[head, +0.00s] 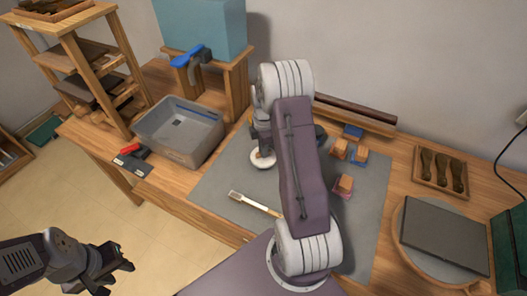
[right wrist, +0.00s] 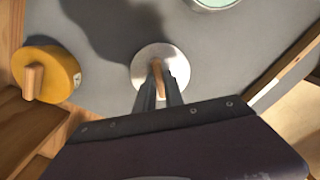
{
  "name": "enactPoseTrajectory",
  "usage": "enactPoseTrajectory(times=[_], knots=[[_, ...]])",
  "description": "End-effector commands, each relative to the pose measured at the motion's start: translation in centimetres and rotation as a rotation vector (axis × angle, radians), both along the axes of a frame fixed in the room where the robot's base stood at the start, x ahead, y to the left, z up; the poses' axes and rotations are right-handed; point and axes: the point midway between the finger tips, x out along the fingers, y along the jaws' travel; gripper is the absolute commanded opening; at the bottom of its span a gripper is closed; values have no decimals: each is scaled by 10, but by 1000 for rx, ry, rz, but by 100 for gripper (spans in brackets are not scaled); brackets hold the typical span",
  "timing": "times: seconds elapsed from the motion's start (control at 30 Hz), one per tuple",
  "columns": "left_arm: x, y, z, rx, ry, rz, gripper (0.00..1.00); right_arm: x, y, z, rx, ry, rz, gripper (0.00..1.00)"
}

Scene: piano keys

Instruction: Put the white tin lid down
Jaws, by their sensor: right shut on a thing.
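The white tin lid (right wrist: 146,57) is a round, pale disc with a wooden knob (right wrist: 157,75). My right gripper (right wrist: 160,92) is shut on that knob, fingers on either side. In the head view the lid (head: 263,158) shows just below my right gripper (head: 263,146), over the grey mat (head: 225,172). I cannot tell whether the lid touches the mat. My left gripper (head: 116,270) is open and empty, low at the left, away from the table. My right arm hides the middle of the mat in the head view.
A yellow lid with a wooden knob (right wrist: 52,73) lies left in the right wrist view; a round, green-lined container (right wrist: 215,3) is at its top. The head view shows a grey bin (head: 180,132), a brush (head: 255,204) and several wooden blocks (head: 344,185).

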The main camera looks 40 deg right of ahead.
Motion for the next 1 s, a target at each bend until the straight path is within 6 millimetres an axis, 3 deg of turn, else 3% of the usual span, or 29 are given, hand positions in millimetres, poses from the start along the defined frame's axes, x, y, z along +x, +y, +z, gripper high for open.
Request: enactPoseTrajectory(times=[0.1, 0.47, 0.5, 0.57, 0.87, 1.0], knots=[[0, 0, 0, 0, 0, 0, 36, 0, 0, -13, 0, -1, 0, 0], [0, 0, -2, 0, 0, 0, 36, 0, -1, -18, -1, -2, 0, 0], [0, 0, -2, 0, 0, 0, 36, 0, -1, -17, -1, -2, 0, 21], [0, 0, -1, 0, 0, 0, 36, 0, 0, -17, -1, -2, 0, 35], [0, 0, 0, 0, 0, 0, 36, 0, -1, -15, -1, -2, 0, 35], [0, 0, 2, 0, 0, 0, 36, 1, -1, 4, -3, -6, 0, 35]])
